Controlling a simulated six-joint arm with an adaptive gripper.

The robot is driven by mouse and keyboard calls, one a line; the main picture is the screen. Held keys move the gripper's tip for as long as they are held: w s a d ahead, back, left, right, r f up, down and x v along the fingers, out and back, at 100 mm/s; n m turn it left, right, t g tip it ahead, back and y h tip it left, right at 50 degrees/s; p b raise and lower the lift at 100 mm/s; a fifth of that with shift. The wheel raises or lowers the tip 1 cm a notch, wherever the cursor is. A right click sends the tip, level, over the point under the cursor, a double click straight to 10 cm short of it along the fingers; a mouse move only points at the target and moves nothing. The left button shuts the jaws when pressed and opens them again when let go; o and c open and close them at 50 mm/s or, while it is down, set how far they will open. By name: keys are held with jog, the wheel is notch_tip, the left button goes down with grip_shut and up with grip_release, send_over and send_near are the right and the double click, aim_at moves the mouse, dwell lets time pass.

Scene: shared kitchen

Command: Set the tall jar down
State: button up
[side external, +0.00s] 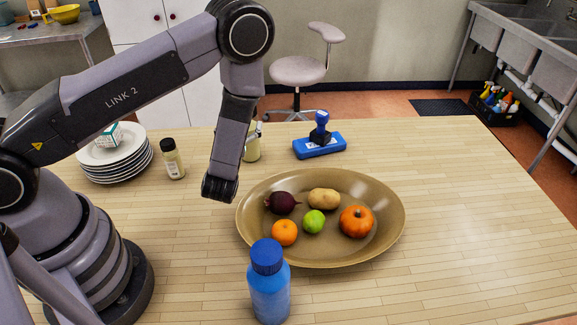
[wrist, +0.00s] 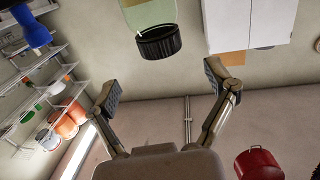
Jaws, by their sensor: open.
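The tall jar shows in the wrist view as a pale green body with a black ribbed lid (wrist: 158,42) at the top of the picture, cut off by the edge. That view is upside down. My gripper (wrist: 165,85) is open, its two fingers wide apart, with nothing between them; the jar is beyond the fingertips. In the side view a pale yellow-green jar (side external: 252,152) stands upright on the table behind my wrist, partly hidden by it. My fingers are mostly hidden there.
A bronze oval platter (side external: 388,235) of fruit and vegetables is right of my wrist. A blue stamp on its pad (side external: 320,147) lies behind it. A blue bottle (side external: 269,290) stands in front. A small black-capped jar (side external: 173,160) and plates (side external: 118,165) are left. The table's right side is clear.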

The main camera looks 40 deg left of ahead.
jog(key=w+d+r+n+g+h, duration=0.1)
jog(key=w+d+r+g+h, duration=0.25)
jog(key=r+h, duration=0.45)
jog(key=s+d+r+m+g+h, duration=0.1)
jog(key=s+r, duration=0.2)
jog(key=r, duration=0.3)
jog(key=s+d+r+m+h, duration=0.2)
jog(key=s+r, duration=0.1)
jog(key=r, duration=0.3)
jog(key=s+a+r+m+g, duration=0.1)
jog(key=s+r, duration=0.1)
jog(key=s, duration=0.6)
jog(key=s+a+r+m+g, duration=0.2)
jog(key=s, duration=0.6)
jog(key=s+a+r+m+g, duration=0.1)
jog(key=s+r+m, duration=0.1)
jog(key=s, duration=0.6)
jog(key=shift+s+a+r, duration=0.2)
jog(key=shift+a+r, duration=0.05)
jog(key=shift+r, duration=0.2)
